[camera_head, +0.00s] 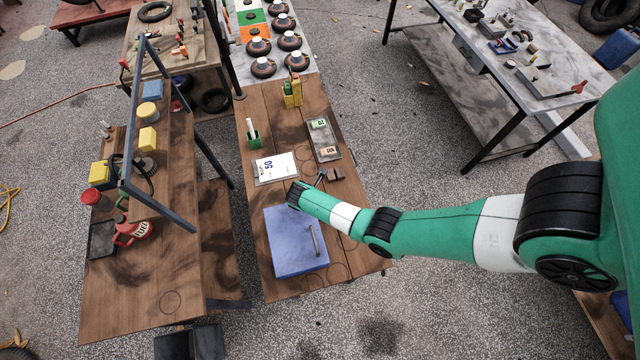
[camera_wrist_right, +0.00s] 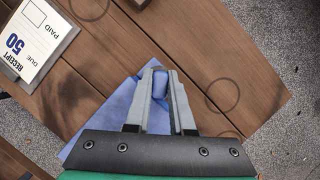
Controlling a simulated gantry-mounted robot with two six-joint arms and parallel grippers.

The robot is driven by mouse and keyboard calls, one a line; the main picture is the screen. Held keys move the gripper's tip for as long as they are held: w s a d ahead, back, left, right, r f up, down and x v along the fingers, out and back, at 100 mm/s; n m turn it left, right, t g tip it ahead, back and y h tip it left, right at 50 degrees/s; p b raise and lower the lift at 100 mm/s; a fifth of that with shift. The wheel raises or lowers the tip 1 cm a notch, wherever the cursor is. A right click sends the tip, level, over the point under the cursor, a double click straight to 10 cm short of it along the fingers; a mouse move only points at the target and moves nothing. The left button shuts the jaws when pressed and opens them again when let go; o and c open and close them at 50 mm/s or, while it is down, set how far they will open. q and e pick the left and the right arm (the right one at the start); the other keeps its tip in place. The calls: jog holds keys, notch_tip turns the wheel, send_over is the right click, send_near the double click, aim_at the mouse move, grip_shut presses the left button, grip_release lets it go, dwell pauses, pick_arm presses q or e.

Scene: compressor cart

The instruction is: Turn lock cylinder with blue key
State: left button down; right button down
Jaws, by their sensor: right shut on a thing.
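A blue box (camera_head: 285,255) with a grey bar handle (camera_head: 314,240) on top sits on the near end of the middle wooden bench. My right arm reaches in from the right, and its wrist is over the far edge of the box; its fingers are hidden there in the head view. In the right wrist view my right gripper (camera_wrist_right: 158,88) is shut on a small rounded blue piece, seemingly the blue key (camera_wrist_right: 160,82). The blue box (camera_wrist_right: 80,150) lies behind the fingers in that view. I cannot make out the lock cylinder or whether the key touches it. My left gripper is not in view.
A shelf frame (camera_head: 139,108) rises from the left bench.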

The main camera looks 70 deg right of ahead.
jog(key=shift+r+n+p, duration=0.2)
jog(key=shift+n+p, duration=0.3)
jog(key=shift+p, duration=0.1)
jog(key=shift+n+t+p, duration=0.6)
jog(key=shift+n+p, duration=0.15)
jog(key=shift+n, duration=0.35)
jog(key=shift+f+n, duration=0.15)
jog(key=shift+n, duration=0.25)
